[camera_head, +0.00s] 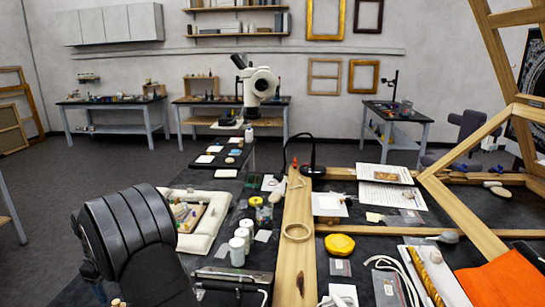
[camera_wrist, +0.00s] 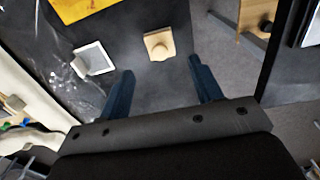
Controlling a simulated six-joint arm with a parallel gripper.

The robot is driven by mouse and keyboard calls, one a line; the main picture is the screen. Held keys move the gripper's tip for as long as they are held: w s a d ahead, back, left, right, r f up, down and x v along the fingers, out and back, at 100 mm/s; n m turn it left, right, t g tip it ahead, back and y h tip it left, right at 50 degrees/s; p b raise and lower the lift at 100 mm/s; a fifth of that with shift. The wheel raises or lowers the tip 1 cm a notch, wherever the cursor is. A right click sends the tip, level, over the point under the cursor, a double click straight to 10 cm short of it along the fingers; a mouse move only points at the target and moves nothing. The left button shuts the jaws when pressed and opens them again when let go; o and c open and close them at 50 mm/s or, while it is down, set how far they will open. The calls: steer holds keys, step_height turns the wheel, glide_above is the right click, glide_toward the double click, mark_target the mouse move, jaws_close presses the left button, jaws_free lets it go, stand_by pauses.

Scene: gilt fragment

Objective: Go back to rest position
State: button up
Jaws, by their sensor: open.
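My gripper (camera_wrist: 161,66) shows in the wrist view with its two dark blue fingers spread wide apart and nothing between them. It is above a dark worktop. A small tan block with a rounded knob (camera_wrist: 159,45) lies beyond the fingertips, apart from them. In the head view my dark, ribbed arm fills the lower left, beside the worktop; the fingers cannot be made out there.
A white square (camera_wrist: 94,60) and a yellow sheet (camera_wrist: 80,8) lie near the tan block. In the head view, a padded white tray (camera_head: 208,235), white jars (camera_head: 237,250), a yellow lump (camera_head: 339,244) and wooden frame bars (camera_head: 297,262) crowd the worktop. Grey floor (camera_head: 95,175) is open behind.

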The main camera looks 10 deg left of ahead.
step_height(320, 180, up, 6)
step_height(320, 180, down, 13)
step_height(320, 180, up, 5)
steer(key=shift+f, duration=0.2)
steer(key=w+d+r, duration=0.4)
steer(key=d+r, duration=0.3)
steer(key=d, duration=0.4)
steer(key=w+f+n, duration=0.1)
steer(key=w+f, duration=0.1)
steer(key=w+f+n, duration=0.1)
steer(key=w+f, duration=0.1)
steer(key=shift+w+a+f, duration=0.2)
steer(key=shift+w+f, duration=0.2)
step_height(320, 180, down, 4)
steer(key=shift+w+r+n, duration=0.1)
steer(key=shift+r+n, duration=0.05)
steer(key=shift+n, duration=0.15)
steer(key=shift+f, duration=0.75)
